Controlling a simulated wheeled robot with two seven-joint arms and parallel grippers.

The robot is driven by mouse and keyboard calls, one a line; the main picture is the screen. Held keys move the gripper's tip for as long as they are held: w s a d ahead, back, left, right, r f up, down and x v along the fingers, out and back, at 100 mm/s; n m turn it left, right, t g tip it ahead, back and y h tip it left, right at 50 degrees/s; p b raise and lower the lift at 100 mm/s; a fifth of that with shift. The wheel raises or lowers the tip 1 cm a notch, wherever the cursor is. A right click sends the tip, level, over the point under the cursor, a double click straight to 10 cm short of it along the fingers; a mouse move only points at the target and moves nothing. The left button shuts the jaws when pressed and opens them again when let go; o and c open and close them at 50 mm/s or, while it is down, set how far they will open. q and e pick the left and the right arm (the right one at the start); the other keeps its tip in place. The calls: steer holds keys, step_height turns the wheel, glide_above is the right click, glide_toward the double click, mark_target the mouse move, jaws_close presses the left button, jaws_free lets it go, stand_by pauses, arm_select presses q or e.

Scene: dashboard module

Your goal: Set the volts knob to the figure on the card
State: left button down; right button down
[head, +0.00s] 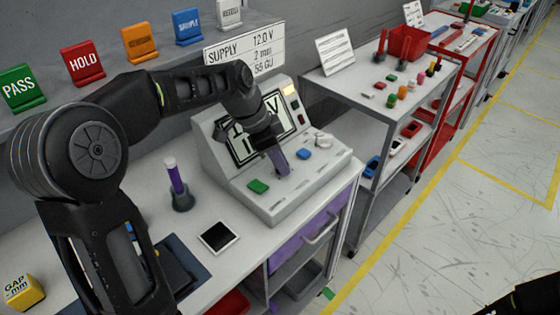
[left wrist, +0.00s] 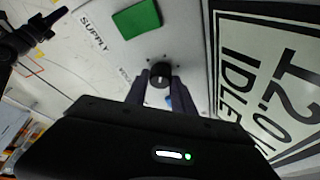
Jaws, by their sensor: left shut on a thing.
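The card (head: 243,50) on the wall reads SUPPLY 12.0 V, 2 mm and 55 GU. The grey console (head: 210,148) stands on the bench with a sloped display, mostly hidden by my arm in the head view. The display (left wrist: 265,85) lies at the right of the left wrist view, turned and partly cut off; it shows IDLE and large digits that look like 12.0. The black volts knob (left wrist: 160,73) with a white mark sits on the panel labelled SUPPLY. My left gripper (left wrist: 160,82) is shut on the knob, one finger on each side.
A green button (head: 258,186) and a blue button (head: 303,154) flank the gripper on the console. The floor at right is clear.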

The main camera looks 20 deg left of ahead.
arm_select(q)
steer(key=shift+m, duration=0.5)
steer(key=c, duration=1.1)
jaws_free()
steer(key=shift+a+r, duration=0.1)
steer(key=v, duration=0.7)
steer(key=shift+a+r+b, duration=0.15)
steer(key=shift+r+b, duration=0.15)
steer(key=shift+f, duration=0.1)
